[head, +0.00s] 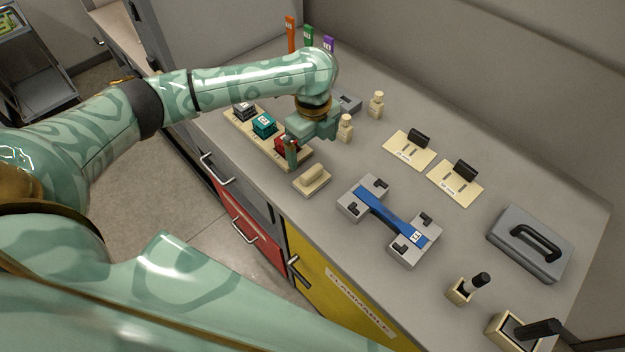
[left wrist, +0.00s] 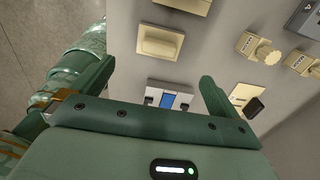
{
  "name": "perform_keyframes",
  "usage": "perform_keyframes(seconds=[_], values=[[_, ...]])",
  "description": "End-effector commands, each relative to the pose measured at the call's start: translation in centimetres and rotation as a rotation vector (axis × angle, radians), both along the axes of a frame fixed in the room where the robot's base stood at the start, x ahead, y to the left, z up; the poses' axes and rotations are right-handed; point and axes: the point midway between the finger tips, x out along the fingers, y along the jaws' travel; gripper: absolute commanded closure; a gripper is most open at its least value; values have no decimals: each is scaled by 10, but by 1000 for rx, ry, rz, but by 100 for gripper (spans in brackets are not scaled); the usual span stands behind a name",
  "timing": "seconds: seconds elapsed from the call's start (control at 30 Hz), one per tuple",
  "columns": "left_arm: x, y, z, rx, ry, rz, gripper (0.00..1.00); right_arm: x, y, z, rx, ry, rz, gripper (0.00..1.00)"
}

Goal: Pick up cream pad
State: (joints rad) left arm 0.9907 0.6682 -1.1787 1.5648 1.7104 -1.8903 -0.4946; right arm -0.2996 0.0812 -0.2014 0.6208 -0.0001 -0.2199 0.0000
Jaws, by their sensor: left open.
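The cream pad (head: 312,179) is a small cream block with a raised rounded grip on top. It lies on the grey bench near its front edge, just right of the tray of coloured blocks. My left gripper (head: 293,155) is open above the tray's near end, up and to the left of the pad in the head view. In the left wrist view the pad (left wrist: 160,42) lies ahead of my open fingers (left wrist: 155,85), apart from them, with nothing between them. My right gripper is not in view.
A cream tray (head: 237,122) holds grey, teal and red blocks. Grey fixtures (head: 412,245) hold a blue specimen (head: 388,212) right of the pad. Cream plates (head: 410,155) with black blocks lie farther back. Bare bench surrounds the pad's right side.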

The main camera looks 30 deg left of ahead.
Motion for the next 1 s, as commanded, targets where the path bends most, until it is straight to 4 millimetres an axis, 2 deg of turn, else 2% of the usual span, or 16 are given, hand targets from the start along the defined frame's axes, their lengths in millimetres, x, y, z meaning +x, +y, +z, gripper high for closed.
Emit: perform_keyframes(seconds=[0.03,0.2,0.47,0.7,0.8,0.97,1.0], values=[[0,0,-18,0,3,0,0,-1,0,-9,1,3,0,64],[0,-1,-49,-2,1,0,0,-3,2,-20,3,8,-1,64],[0,0,-66,-2,-2,0,0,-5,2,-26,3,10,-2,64],[-2,2,-106,-1,-1,0,0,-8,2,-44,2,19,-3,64],[-2,2,-111,-2,-3,0,0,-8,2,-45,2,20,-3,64],[-1,2,-109,-2,-3,0,0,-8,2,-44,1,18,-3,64],[-1,2,-109,-2,-3,0,8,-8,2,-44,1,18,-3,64]])
